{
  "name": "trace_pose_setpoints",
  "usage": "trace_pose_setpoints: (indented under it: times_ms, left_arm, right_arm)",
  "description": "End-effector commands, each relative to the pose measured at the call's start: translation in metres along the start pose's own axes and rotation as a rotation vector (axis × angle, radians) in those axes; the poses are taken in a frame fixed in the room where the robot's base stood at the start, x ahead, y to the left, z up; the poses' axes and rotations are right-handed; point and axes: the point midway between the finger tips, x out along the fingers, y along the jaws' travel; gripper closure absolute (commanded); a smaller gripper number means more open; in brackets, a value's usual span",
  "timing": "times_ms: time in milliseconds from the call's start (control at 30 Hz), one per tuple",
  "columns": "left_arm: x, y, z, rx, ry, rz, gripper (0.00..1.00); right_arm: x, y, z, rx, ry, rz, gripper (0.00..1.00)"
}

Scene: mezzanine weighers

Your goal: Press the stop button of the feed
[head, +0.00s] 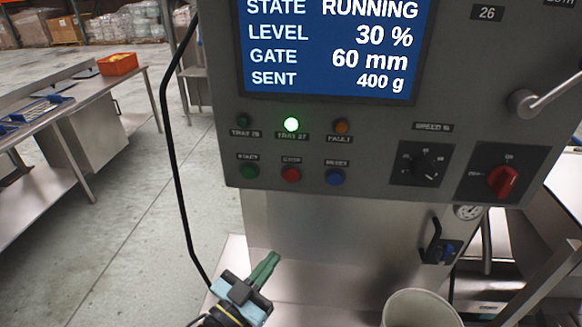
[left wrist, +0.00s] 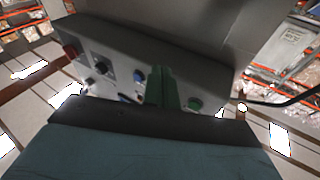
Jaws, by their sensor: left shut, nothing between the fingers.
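The red stop button (head: 291,174) is on the lower row of the grey control panel (head: 380,120), between the green start button (head: 249,171) and the blue reset button (head: 335,177). My left gripper (head: 272,258) has green fingers, shut and empty. In the head view it shows below the panel, its tips pointing up toward the button row, apart from the stop button. In the left wrist view, the fingers (left wrist: 161,88) show between the blue button (left wrist: 139,75) and the green button (left wrist: 195,103); the red stop button is hidden there. My right gripper is not in view.
The screen (head: 330,45) reads RUNNING, level 30 %, gate 60 mm, sent 400 g. The TRAY 27 lamp (head: 291,124) glows green. A speed knob (head: 428,165) and red rotary switch (head: 503,181) are at right. A black cable (head: 171,150) hangs left; a pale bin (head: 420,308) stands below.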

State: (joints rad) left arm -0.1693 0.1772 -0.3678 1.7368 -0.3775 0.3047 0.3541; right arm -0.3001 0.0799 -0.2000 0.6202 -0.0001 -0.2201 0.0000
Motion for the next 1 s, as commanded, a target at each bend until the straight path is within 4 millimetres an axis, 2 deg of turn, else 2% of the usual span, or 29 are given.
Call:
trace_pose_setpoints:
  times_ms: [33, 200, 300, 400, 567, 867, 1000]
  left_arm:
    - [0.006, 0.001, -0.028, 0.007, 0.054, 0.015, 1.0]
    - [0.016, 0.009, -0.093, 0.026, 0.199, 0.061, 1.0]
    - [0.018, 0.012, -0.119, 0.034, 0.256, 0.08, 1.0]
    - [0.018, 0.015, -0.134, 0.037, 0.29, 0.092, 1.0]
    - [0.018, 0.016, -0.141, 0.039, 0.307, 0.097, 1.0]
    - [0.018, 0.015, -0.14, 0.039, 0.306, 0.097, 1.0]
    - [0.025, 0.012, -0.137, 0.041, 0.307, 0.097, 1.0]
  right_arm:
    - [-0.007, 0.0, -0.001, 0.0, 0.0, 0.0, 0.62]
    - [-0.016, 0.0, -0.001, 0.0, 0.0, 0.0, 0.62]
    - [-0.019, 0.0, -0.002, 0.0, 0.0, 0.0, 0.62]
    - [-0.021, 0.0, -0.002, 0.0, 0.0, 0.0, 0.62]
    - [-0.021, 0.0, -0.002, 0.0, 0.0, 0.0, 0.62]
    - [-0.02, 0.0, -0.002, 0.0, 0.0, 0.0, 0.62]
    - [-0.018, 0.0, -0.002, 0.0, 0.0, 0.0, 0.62]
